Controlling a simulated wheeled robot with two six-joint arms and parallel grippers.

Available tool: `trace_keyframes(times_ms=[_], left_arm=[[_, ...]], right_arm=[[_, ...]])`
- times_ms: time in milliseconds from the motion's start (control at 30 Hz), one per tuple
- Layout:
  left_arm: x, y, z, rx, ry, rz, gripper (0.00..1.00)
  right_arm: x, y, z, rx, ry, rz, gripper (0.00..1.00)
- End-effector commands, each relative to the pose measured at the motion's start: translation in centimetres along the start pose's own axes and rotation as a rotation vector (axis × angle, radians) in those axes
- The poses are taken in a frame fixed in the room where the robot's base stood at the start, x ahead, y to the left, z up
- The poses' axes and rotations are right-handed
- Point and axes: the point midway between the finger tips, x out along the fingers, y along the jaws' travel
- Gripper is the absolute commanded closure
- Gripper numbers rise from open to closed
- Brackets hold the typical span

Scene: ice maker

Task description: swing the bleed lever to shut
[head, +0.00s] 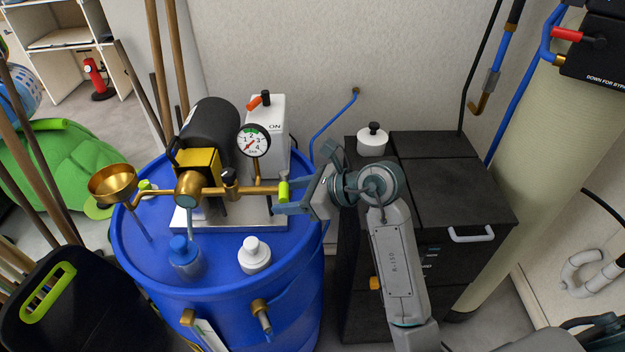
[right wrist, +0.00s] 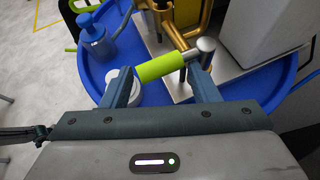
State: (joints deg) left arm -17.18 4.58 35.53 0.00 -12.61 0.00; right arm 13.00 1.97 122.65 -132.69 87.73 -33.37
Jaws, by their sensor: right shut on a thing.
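The lever has a lime-green grip (head: 283,192) at the right end of the brass pipework on top of the blue drum. In the right wrist view, the green grip (right wrist: 158,67) lies crosswise between my fingers, with a metal end at its right. I take it for the bleed lever; no label on it is readable. My right gripper (head: 287,198) reaches in from the right and is shut on this grip. Its two blue-grey fingers (right wrist: 162,80) show in the right wrist view. My left gripper is not in view.
A dark cabinet (head: 455,180) stands close on the right. A white wall is behind.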

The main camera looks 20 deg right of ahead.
Motion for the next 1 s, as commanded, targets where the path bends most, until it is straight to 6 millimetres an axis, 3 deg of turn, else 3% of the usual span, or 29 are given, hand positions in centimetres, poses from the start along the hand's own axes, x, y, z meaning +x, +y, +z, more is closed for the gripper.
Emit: trace_keyframes(times_ms=[33,67,100,167,367,800,1000], left_arm=[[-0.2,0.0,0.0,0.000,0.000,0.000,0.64],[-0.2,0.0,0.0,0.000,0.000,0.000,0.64],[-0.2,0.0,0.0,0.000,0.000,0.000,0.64],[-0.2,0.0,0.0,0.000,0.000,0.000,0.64],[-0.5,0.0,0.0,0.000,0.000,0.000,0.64],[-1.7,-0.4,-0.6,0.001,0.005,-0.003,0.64],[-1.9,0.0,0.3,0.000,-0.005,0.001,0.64]], right_arm=[[-0.3,0.1,1.6,-0.016,-0.038,-0.003,0.71],[-0.3,0.1,1.6,-0.016,-0.038,-0.003,0.71],[-0.3,0.1,1.6,-0.016,-0.038,-0.003,0.51],[-0.3,0.1,1.6,-0.016,-0.038,-0.002,0.60],[-0.9,0.1,1.6,-0.018,-0.037,-0.004,0.60],[-5.3,0.0,1.4,-0.017,-0.028,-0.004,0.60],[-6.9,-0.1,1.0,-0.012,-0.022,-0.004,0.60]])
